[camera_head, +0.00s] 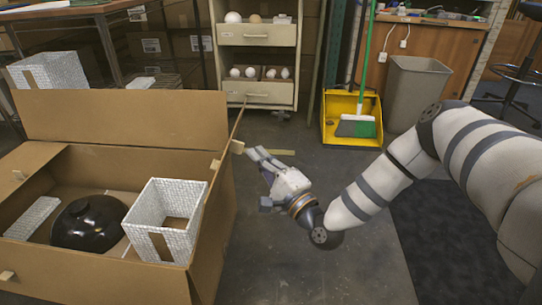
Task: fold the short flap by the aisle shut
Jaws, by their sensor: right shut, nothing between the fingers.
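A large open cardboard carton (223,235) stands at the left. Its short flap on the aisle side (230,135) stands up along the right wall and shows almost edge-on as a thin strip. My right gripper (257,158) is shut and empty, just right of this flap, with its fingers pointing toward the carton's far right corner. I cannot tell whether it touches the cardboard. The far long flap (120,117) stands upright. Inside the carton lie a black dome shade (88,224), a white textured box-shaped shade (160,245) and a white textured piece (33,217). My left gripper is out of view.
A drawer cabinet (258,62) with round bulbs stands behind the carton. A yellow dustpan (350,105), a green broom (356,128) and a grey bin (413,92) stand farther right.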

